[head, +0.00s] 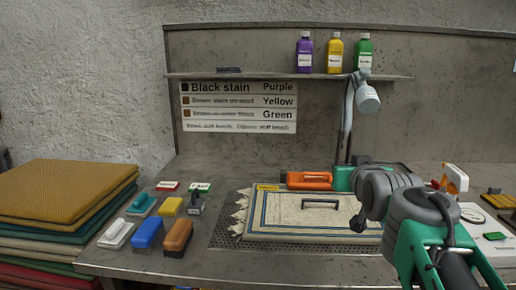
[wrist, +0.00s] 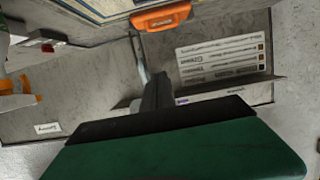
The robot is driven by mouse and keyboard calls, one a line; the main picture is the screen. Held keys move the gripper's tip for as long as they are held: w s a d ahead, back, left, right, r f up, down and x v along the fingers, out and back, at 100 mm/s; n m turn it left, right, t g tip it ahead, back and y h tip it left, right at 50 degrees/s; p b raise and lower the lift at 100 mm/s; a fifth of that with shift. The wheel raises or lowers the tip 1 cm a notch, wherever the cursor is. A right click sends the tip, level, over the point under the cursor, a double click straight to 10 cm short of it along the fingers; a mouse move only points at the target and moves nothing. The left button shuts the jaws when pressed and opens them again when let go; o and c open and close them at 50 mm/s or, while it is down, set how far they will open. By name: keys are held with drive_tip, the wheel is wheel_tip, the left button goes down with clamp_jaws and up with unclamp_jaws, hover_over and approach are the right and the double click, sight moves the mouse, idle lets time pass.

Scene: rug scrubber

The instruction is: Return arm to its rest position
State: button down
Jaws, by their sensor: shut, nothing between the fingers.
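My arm reaches in from the right in the head view, over the right part of the workbench. Its green hand (head: 345,178) is near the back right corner of the rug, and its fingers cannot be made out there. In the wrist view my gripper's dark fingers (wrist: 157,90) are together in front of the green hand, with nothing between them. The cream rug with blue borders (head: 270,222) lies flat on a dark grid on the bench, apart from the gripper.
An orange handled piece (head: 308,180) is at the rug's back edge. A lamp (head: 367,98) stands close behind the hand. Bottles (head: 335,55) stand on the shelf (head: 270,76). Several brushes (head: 148,233) lie left of the rug. Folded rugs (head: 65,195) are stacked far left.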

drive_tip(key=s+a+f+g+p, duration=0.2)
drive_tip(key=s+f+g+p, duration=0.2)
drive_tip(key=s, duration=0.3)
drive_tip(key=s+a+f+g+p, duration=0.2)
drive_tip(key=s+f+g+p, duration=0.1)
drive_tip(key=s+p, duration=0.4)
drive_tip(key=s+a+f+n+g+y+p, duration=0.1)
drive_tip(key=s+f+g+p, duration=0.3)
drive_tip(key=s, duration=0.4)
drive_tip(key=shift+s+a+f+g+p, duration=0.25)
drive_tip(key=shift+a+f+p, duration=0.3)
drive_tip(key=shift+f+p, duration=0.4)
drive_tip(key=shift+w+a+r, duration=0.1)
drive_tip(key=shift+r, duration=0.1)
